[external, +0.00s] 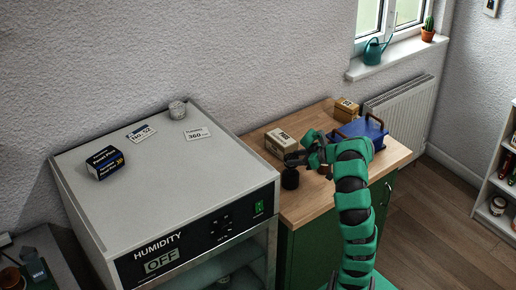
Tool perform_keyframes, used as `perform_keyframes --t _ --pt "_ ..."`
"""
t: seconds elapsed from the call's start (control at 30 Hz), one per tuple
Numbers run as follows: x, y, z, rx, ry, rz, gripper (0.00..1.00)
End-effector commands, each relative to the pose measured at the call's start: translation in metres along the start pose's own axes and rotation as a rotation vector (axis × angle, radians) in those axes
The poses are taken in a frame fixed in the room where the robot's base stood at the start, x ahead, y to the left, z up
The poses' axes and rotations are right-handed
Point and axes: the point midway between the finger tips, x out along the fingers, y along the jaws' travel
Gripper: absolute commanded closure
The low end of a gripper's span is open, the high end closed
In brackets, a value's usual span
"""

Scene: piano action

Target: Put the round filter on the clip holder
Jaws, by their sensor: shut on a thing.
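My gripper (294,161) is over the left part of the wooden counter, close to the humidity cabinet's right side. It is shut on a small dark round thing (290,180), which looks like the round filter and hangs below the fingers near the counter's left edge. The fingers are small and partly hidden by my arm. I cannot pick out the clip holder for certain in this view.
The humidity cabinet (215,190) carries a dark blue box (104,163), a grey round piece (177,110) and two cards. On the counter (312,205) stand a cardboard box (280,143), a smaller box (346,110) and a blue toolbox (368,129). Its front right is clear.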

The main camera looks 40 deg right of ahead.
Motion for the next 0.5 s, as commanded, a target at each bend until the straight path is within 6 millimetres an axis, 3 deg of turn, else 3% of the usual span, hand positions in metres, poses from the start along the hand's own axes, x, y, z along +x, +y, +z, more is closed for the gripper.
perform_keyframes --t 0.13,0.37,0.5 --pt "0.004 0.001 0.005 0.0 0.001 -0.001 0.74" --pt "0.017 0.0 0.03 -0.002 0.001 -0.002 0.74" --pt "0.016 0.001 0.03 -0.003 -0.001 0.0 0.74"
